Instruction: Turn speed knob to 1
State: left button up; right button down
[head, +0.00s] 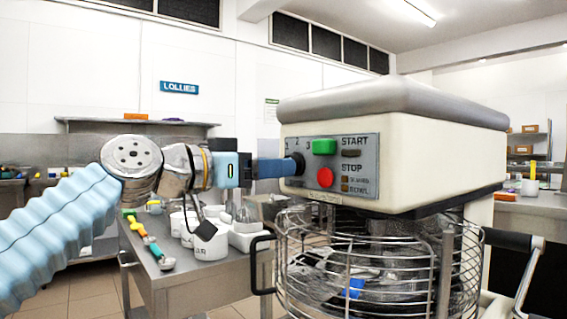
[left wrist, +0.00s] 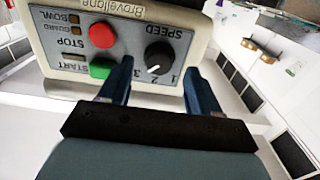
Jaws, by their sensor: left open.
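The speed knob (left wrist: 158,58) is round and black with a white pointer line, on the grey control panel (left wrist: 75,60) of the cream mixer head. In the left wrist view, which shows the panel upside down, the line appears to point near the 2. My left gripper (left wrist: 156,68) is open, with one blue finger on each side of the knob. Contact with the knob cannot be told. In the head view the left gripper (head: 292,167) reaches the panel's left edge and mostly hides the knob. My right gripper is not in view.
The green start button (head: 324,147) and red stop button (head: 325,177) sit close beside the knob. A wire guard (head: 380,285) surrounds the bowl below. A steel table (head: 185,275) with white containers (head: 210,240) and coloured scoops stands behind my left arm.

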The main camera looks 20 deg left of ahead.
pick_arm(q)
jog(key=shift+x, duration=1.7)
jog(key=shift+c, duration=0.3)
jog(key=c, duration=0.8)
